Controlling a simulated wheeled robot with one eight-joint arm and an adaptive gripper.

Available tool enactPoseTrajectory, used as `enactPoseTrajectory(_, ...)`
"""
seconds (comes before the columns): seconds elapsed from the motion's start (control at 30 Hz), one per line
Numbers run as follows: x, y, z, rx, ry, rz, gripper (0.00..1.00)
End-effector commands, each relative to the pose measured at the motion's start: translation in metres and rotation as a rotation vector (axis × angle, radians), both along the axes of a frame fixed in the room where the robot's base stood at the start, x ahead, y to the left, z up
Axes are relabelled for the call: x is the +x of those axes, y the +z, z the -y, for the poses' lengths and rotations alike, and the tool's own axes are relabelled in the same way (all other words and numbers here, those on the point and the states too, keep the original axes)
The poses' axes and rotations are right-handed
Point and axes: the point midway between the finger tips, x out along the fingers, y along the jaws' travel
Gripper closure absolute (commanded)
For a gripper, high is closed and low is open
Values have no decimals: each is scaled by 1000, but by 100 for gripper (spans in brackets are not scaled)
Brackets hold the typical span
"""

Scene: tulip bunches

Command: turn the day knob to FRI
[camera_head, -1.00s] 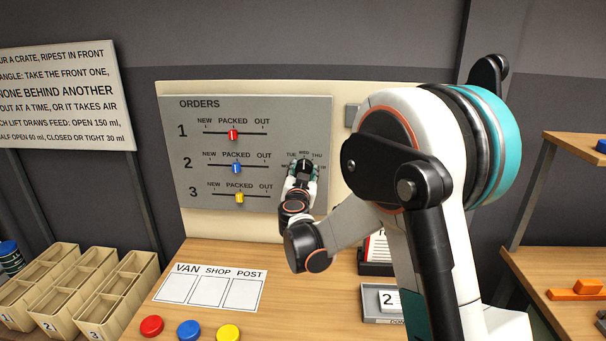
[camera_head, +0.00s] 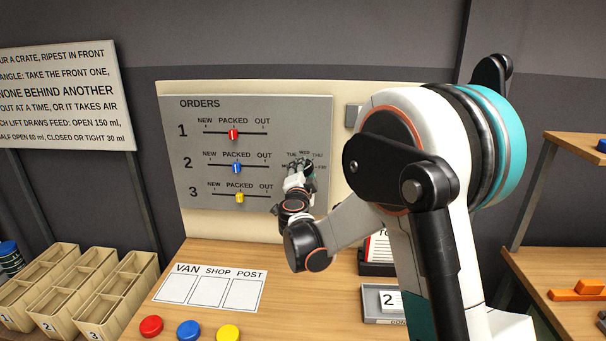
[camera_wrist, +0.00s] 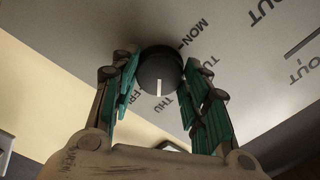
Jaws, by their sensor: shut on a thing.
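The dark round day knob (camera_wrist: 160,68) sits on the grey panel in the wrist view, with a white pointer line on its face. My gripper (camera_wrist: 161,76) is shut on the knob, with one teal-lined finger on each side. The FRI label (camera_wrist: 124,98) is partly covered by the left finger. MON shows above right; TUE is partly hidden, and I cannot see WED there. In the head view my gripper (camera_head: 304,170) covers the knob and part of its dial.
The grey orders panel (camera_head: 212,105) has red, blue and yellow sliders left of my gripper. Below are a wooden table (camera_head: 290,290), a white VAN/SHOP/POST sheet (camera_head: 210,289) and several coloured discs. Crates stand at lower left.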

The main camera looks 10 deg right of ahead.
Motion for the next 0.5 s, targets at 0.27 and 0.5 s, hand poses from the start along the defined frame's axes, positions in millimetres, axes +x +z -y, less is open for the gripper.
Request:
enactPoseTrajectory(0.27, 0, 0, 0, 248, 0, 81, 82)
enactPoseTrajectory(0.5, 0, 0, 0, 438, 0, 142, 82)
